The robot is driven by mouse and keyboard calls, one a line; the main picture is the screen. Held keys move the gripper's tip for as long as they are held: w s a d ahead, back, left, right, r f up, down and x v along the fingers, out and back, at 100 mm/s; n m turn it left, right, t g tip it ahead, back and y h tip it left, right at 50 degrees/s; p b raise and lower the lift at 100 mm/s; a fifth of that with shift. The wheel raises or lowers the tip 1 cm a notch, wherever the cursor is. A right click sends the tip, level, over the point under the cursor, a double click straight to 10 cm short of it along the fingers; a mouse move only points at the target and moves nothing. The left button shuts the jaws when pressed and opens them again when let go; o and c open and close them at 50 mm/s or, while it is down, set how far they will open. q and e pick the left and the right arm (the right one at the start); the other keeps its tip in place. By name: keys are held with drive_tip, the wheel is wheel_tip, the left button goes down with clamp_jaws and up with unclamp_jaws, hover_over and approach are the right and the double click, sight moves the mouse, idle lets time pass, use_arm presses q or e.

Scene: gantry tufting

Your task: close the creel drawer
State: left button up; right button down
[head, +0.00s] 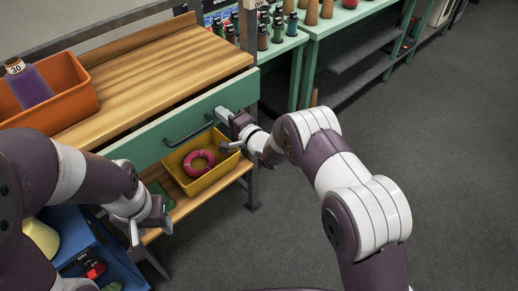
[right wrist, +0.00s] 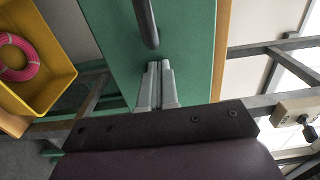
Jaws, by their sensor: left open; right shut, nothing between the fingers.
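The creel drawer has a green front (head: 160,135) with a dark bar handle (head: 188,131), below the wooden bench top. The front looks nearly flush with the bench; I cannot tell whether a small gap is left. My right gripper (head: 221,114) is shut and empty at the right end of the front, beside the handle. In the right wrist view its fingertips (right wrist: 158,66) lie against or just off the green front (right wrist: 185,40), close to the end of the handle (right wrist: 147,22). My left gripper (head: 148,228) is open and empty, low by the lower shelf, away from the drawer.
A yellow bin (head: 217,174) with a pink ring (head: 199,163) stands on the lower shelf under the drawer. An orange bin (head: 75,97) with a purple cone (head: 29,85) sits on the bench top (head: 150,75). A blue bin (head: 115,262) is at lower left. Open floor lies right.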

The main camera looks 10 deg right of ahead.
drive_tip(key=shift+b+x, duration=0.75)
drive_tip(key=shift+x, duration=0.8)
drive_tip(key=shift+r, duration=0.15)
drive_tip(key=shift+w+r, duration=0.1)
drive_tip(key=shift+r, duration=0.15)
drive_tip(key=shift+f, duration=0.1)
